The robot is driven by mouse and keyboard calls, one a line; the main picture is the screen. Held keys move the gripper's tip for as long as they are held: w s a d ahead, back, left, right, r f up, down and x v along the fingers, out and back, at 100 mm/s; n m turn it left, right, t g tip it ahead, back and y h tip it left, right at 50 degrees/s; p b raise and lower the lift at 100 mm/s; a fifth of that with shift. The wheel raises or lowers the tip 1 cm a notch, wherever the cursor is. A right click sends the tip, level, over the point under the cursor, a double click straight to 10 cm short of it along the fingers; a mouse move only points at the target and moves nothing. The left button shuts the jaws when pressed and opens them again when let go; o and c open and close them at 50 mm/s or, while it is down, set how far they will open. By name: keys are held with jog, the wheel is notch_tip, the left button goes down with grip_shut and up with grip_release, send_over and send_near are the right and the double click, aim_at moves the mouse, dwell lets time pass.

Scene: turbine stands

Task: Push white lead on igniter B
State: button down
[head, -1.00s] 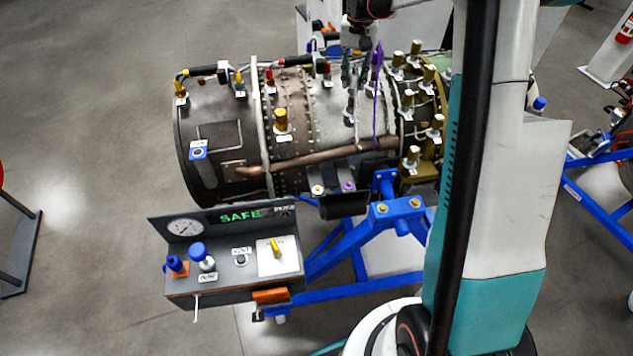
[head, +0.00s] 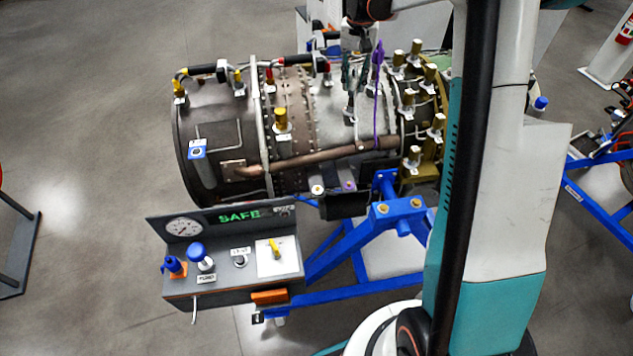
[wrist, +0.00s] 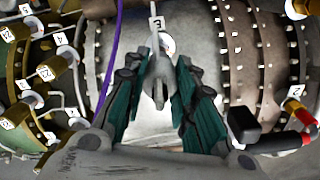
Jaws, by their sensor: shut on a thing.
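My gripper (head: 355,88) is over the top right part of the engine casing, its two dark green fingers pointing down. A pale fitting with a tag shows just below the fingers in the head view. Igniter B cannot be told by name, and whether the lead is fully seated is hidden by the fingers.
A purple lead (head: 377,90) hangs just right of my gripper. Several brass fittings (head: 408,105) ring the engine's right end. A red-and-black lead (wrist: 275,143) lies close by in the wrist view. A control box (head: 225,280) reading SAFE stands in front.

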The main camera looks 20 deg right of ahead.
aim_at(355, 75)
jog(key=shift+f, duration=0.1)
jog(key=c, duration=1.2)
grip_release()
jog(key=shift+o, duration=0.6)
jog(key=shift+r+p, duration=1.75)
jog(key=shift+r, duration=1.8)
